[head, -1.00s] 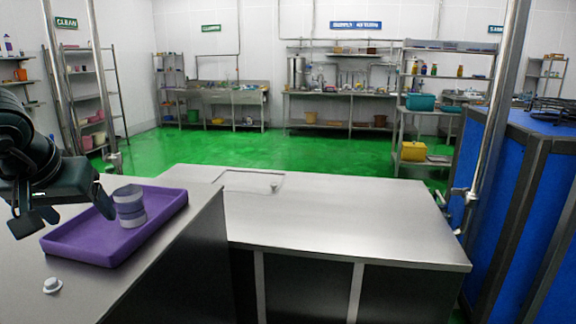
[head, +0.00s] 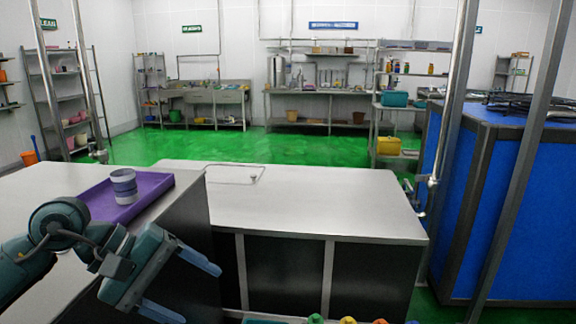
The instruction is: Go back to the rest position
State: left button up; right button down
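My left gripper (head: 181,287) is at the lower left, in front of the counter's edge and nearer to me than the tray. Its two blue fingers are apart and point to the lower right, with nothing between them. My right gripper is not in view. A grey and white banded cup (head: 123,188) stands upright on a purple tray (head: 152,185) on the left counter. The gripper is clear of both. My arm hides the near left part of the tray.
The left steel counter (head: 187,207) meets a lower steel-topped counter (head: 310,205) on the right. A blue cabinet (head: 508,205) stands at the right behind metal posts. Green floor (head: 265,147) lies beyond.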

pick_arm(q)
jog(key=s+d+n+h, duration=0.3)
jog(key=d+n+h, duration=0.75)
jog(key=n, duration=0.35)
jog(key=a+f+m+t+y, duration=0.4)
jog(key=f+m+t+y, duration=0.45)
jog(key=m, duration=0.75)
jog(key=a+f+m+t+y, duration=0.45)
jog(key=f+m, duration=0.65)
jog(key=m, duration=0.5)
jog(key=s+f+n+g+y, duration=0.3)
jog(key=s+f+n+g, duration=0.2)
jog(key=s+f+n, duration=0.3)
notch_tip(320, 180, down, 4)
jog(key=shift+s+d+r, duration=0.2)
jog(key=shift+s+d, duration=0.15)
jog(key=shift+s, duration=0.55)
